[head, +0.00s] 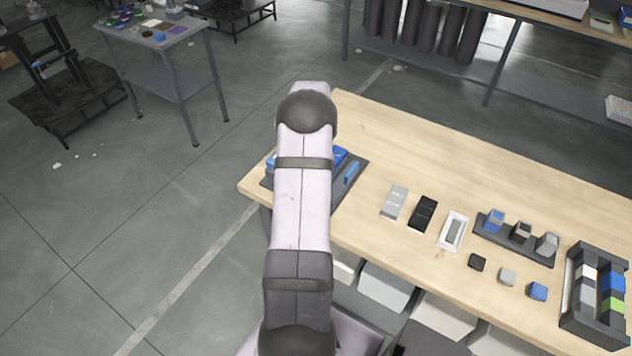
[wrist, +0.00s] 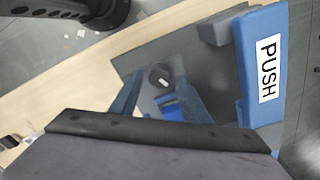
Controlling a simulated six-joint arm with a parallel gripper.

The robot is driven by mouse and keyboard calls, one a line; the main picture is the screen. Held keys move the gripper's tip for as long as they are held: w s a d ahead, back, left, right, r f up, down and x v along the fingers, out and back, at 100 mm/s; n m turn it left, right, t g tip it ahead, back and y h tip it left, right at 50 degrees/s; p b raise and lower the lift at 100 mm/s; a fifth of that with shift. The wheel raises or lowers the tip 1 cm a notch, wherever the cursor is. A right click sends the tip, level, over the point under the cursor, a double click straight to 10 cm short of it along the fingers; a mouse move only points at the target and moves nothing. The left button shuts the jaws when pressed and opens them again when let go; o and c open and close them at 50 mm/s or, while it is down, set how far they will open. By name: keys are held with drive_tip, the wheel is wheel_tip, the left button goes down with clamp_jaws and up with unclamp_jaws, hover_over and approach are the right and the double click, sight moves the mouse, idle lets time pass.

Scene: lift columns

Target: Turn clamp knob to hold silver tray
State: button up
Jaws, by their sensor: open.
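The clamp knob (wrist: 160,77) is a dark round knob with a white mark, on a grey fixture plate in the wrist view. My gripper (wrist: 159,74) is open, with its two bluish fingers on either side of the knob. I cannot tell whether they touch it. The fixture (head: 352,184) shows at the table's left end in the head view, largely hidden behind my arm. A flat silver-grey piece (head: 394,202), which may be the silver tray, lies on the table to the right of the fixture. No silver tray is clearly visible in the fixture.
A blue bar marked PUSH (wrist: 266,65) stands along the fixture's right side in the wrist view. On the wooden table (head: 480,165) are a black piece (head: 423,214), a white box (head: 453,231), small cubes and a dark rack (head: 597,300). The table's back is clear.

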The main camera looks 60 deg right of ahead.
drive_tip(key=shift+r+p, duration=1.55)
drive_tip(key=shift+r, duration=0.95)
drive_tip(key=shift+d+f+b, duration=0.1)
drive_tip(key=shift+b, duration=0.2)
drive_tip(key=shift+w+d+r+b, duration=0.2)
drive_tip(key=shift+d+r+b, duration=0.1)
drive_tip(key=shift+r, duration=0.1)
drive_tip(key=shift+r+n, duration=0.35)
drive_tip(key=shift+n, duration=0.05)
drive_tip(key=shift+a+r+n, duration=0.1)
drive_tip(key=shift+r+n, duration=0.1)
drive_tip(key=shift+n, duration=1)
drive_tip(key=n, duration=0.6)
drive_tip(key=shift+s+a, duration=0.2)
drive_tip(key=shift+a, duration=0.1)
